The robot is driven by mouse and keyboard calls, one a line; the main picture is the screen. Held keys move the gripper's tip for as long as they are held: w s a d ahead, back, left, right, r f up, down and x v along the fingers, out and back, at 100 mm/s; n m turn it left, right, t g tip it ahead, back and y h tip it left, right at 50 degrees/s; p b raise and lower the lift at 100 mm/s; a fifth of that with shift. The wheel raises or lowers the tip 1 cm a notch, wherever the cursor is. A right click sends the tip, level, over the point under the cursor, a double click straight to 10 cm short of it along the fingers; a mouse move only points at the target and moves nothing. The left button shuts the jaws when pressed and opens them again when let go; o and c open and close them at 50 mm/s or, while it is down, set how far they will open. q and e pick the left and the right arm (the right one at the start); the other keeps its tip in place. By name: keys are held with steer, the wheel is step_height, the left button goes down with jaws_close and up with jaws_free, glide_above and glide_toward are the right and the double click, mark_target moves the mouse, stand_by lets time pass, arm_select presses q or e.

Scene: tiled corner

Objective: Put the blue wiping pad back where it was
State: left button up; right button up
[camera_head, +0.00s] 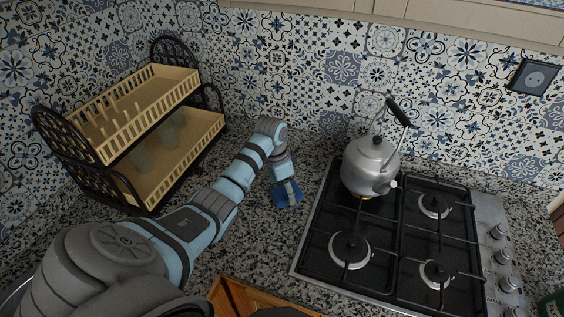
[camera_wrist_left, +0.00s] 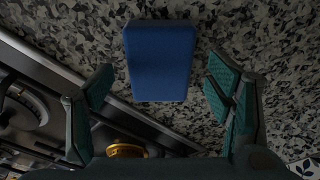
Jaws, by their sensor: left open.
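The blue wiping pad (camera_head: 287,194) lies on the speckled counter, just left of the stove, in the head view. In the left wrist view the pad (camera_wrist_left: 158,60) is a blue block between and beyond my open fingers. My left gripper (camera_head: 289,190) is over the pad and partly hides it in the head view. In the left wrist view its two green-padded fingers (camera_wrist_left: 158,112) are spread wide, with the pad apart from both. I cannot tell the exact height above the counter. My right gripper is not in view.
A black gas stove (camera_head: 390,290) with a silver kettle (camera_head: 368,166) stands right of the pad. A two-tier wooden dish rack (camera_head: 150,120) stands at the left. A tiled wall closes the back. Bare counter (camera_head: 250,240) lies around the pad, with an orange-brown wooden edge (camera_head: 240,298) in front.

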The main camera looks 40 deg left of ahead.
mark_target(284, 192)
arm_select(q)
step_height(284, 192, up, 11)
steer(key=s, duration=0.1)
steer(key=shift+s+a+f, duration=0.15)
steer(key=shift+s+a, duration=0.1)
steer(key=shift+a, duration=0.1)
steer(key=f, duration=0.4)
steer(key=w+f, duration=0.1)
steer(key=f, duration=0.3)
steer(key=d+f, duration=0.1)
steer(key=f, duration=0.4)
steer(key=shift+w+b, duration=0.3)
steer(key=shift+b, duration=0.1)
steer(key=r+p, duration=0.2)
steer(key=r, duration=0.1)
steer(key=r+p, duration=0.2)
steer(key=shift+w, duration=0.25)
steer(key=shift+s+a+r, duration=0.1)
steer(key=shift+s+r, duration=0.1)
steer(key=shift+r, duration=1.3)
steer(key=shift+f, duration=0.1)
